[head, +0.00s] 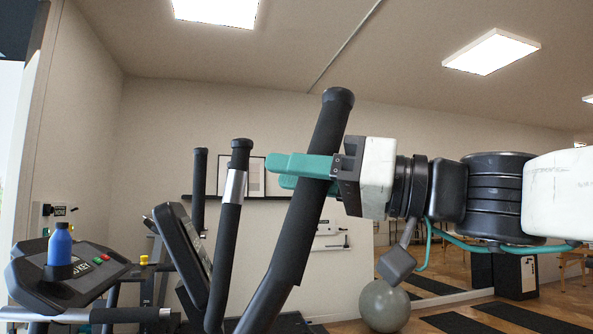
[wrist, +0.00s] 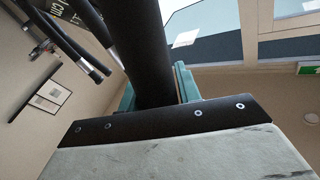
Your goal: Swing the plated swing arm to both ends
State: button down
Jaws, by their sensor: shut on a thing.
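My gripper (head: 283,173) is shut around the upper grip of a thick black swing arm (head: 310,215) of an exercise machine. Its teal fingers reach across the bar, below its rounded top end. This bar leans, with its top to the right. No plate shows on its visible part; the stretch between the fingers is hidden. A second black swing arm (head: 228,230) with a silver plate band (head: 235,186) stands apart to the left, nearly upright. In the wrist view the gripped bar (wrist: 140,45) passes between the teal fingers (wrist: 152,92).
The machine's dark console (head: 187,255) is left of the arms. Another console with a blue bottle (head: 60,245) stands at far left. A grey exercise ball (head: 384,306) is on the floor below my arm. A shelf with picture frames (head: 242,176) runs along the back wall.

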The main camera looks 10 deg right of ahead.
jog(key=shift+w+d+f, duration=0.1)
jog(key=shift+d+f, duration=0.05)
jog(key=c, duration=1.4)
grip_release()
jog(key=o, duration=0.4)
jog(key=shift+w+d, duration=0.1)
jog(key=shift+d, duration=0.2)
jog(key=shift+a, duration=0.1)
jog(key=v, duration=0.8)
jog(key=shift+a+m, duration=0.1)
jog(key=shift+m, duration=0.2)
